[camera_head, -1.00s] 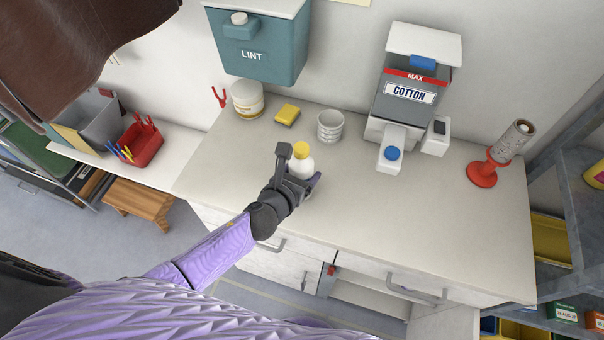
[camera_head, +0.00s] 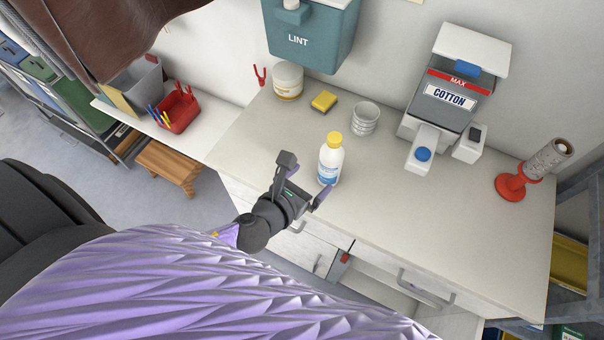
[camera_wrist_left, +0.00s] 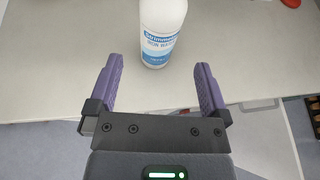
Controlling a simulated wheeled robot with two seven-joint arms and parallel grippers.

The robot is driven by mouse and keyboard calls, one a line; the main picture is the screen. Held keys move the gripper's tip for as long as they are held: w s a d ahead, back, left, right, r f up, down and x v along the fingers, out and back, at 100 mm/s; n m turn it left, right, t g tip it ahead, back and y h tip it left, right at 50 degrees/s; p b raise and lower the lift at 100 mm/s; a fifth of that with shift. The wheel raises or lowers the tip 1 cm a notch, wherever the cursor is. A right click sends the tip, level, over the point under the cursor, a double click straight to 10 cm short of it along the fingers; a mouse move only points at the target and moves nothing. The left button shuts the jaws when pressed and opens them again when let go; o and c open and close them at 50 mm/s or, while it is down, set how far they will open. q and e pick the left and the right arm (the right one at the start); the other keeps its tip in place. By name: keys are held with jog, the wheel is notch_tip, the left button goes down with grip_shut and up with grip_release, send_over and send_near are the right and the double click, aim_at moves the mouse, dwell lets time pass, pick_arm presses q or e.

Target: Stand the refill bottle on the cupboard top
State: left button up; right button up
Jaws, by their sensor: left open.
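The refill bottle (camera_head: 330,159) is white with a yellow cap and a blue label. It stands upright on the cupboard top (camera_head: 420,215), near the front edge. In the left wrist view the bottle (camera_wrist_left: 162,32) stands just beyond the fingertips, its upper part cut off by the frame. My left gripper (camera_head: 305,183) is open and empty at the front edge of the top, close to the bottle. In the left wrist view its two purple fingers (camera_wrist_left: 160,85) are spread wide with nothing between them. My right gripper is not in view.
A red-based roll holder (camera_head: 511,187) is at the right. The front right of the top is clear.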

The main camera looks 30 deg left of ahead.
pick_arm(q)
jog(key=s+a+f+n+g+y, duration=0.2)
jog(key=s+a+f+n+g, duration=0.15)
jog(key=s+f+n, duration=0.5)
jog(key=s+a+f+n+g+y, duration=0.1)
jog(key=s+a+f+n+g, duration=0.3)
jog(key=f+n, duration=0.65)
jog(key=s+d+f+n+g, duration=0.1)
jog(key=s+f+n+g, duration=0.1)
jog(key=s+n, duration=0.6)
jog(key=s+d+f+n+g, duration=0.2)
jog(key=s+f+n+g, duration=0.1)
jog(key=s+n, duration=0.5)
jog(key=shift+f+n, duration=0.3)
jog(key=shift+f, duration=0.15)
